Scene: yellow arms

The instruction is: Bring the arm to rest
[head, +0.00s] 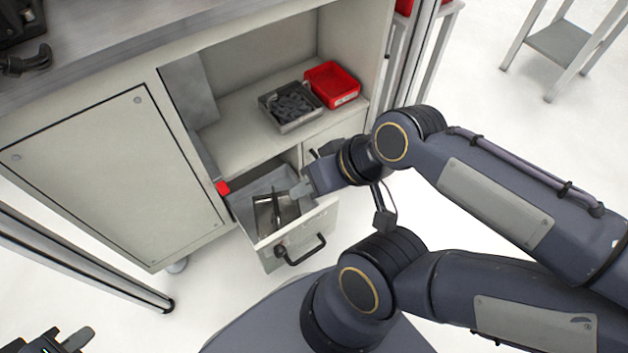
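My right arm comes in from the right, and its gripper (287,190) is over the open drawer (318,222) of the grey cabinet. The gripper's fingers are small and blend with the metal pieces in the drawer, so I cannot tell whether they are open or shut or touch anything. My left gripper (70,341) is at the bottom left corner, partly cut off by the picture edge, away from the cabinet. Its finger opening does not show clearly.
The drawer, with its dark handle (301,250), sticks out from the cabinet (110,180). A red bin (332,84) and a grey tray of dark parts (290,120) stand on the shelf. A dark device (22,30) is on the worktop. Open floor lies right.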

